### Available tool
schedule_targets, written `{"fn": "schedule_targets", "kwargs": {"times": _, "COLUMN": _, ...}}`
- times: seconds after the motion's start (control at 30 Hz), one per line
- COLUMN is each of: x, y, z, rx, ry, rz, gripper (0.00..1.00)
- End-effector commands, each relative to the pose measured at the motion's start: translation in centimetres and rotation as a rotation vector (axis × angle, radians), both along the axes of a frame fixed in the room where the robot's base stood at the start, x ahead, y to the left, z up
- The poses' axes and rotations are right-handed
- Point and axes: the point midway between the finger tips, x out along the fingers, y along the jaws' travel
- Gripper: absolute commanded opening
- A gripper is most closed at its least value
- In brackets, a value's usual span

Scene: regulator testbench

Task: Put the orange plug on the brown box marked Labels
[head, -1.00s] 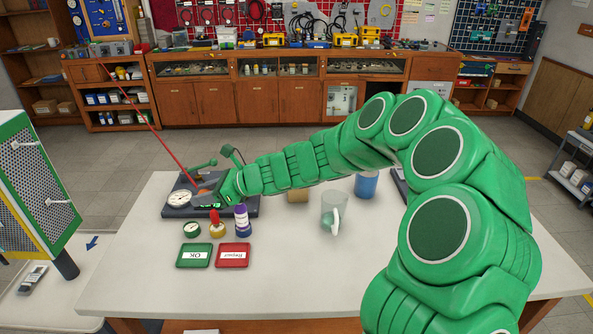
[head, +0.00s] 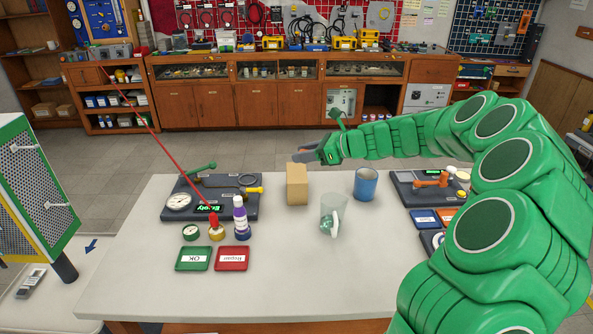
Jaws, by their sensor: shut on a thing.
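The brown box (head: 297,190) stands upright near the back middle of the table; no lettering on it is readable from here. My gripper (head: 300,156) is just above and slightly behind the box top, with its fingers pointing left. It is shut, and what it holds is mostly hidden by the fingers. The orange plug is not clearly visible; an orange patch showed at the gripper earlier, and that spot on the left test board (head: 248,209) no longer shows it.
A clear mug (head: 330,215) and a blue cup (head: 367,184) stand right of the box. Another board (head: 405,185) with an orange-handled part is at right.

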Motion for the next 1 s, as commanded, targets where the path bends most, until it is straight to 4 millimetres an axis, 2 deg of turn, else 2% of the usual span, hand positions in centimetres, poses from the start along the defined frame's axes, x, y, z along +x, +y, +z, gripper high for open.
{"fn": "schedule_targets", "kwargs": {"times": 0.77, "x": 8.4, "y": 1.2, "z": -3.9, "rx": -0.002, "ry": 0.0, "rz": -0.001, "gripper": 0.1}}
{"fn": "schedule_targets", "kwargs": {"times": 1.0, "x": 10.3, "y": 1.5, "z": -6.0, "rx": -0.002, "ry": -0.001, "rz": -0.001, "gripper": 0.1}}
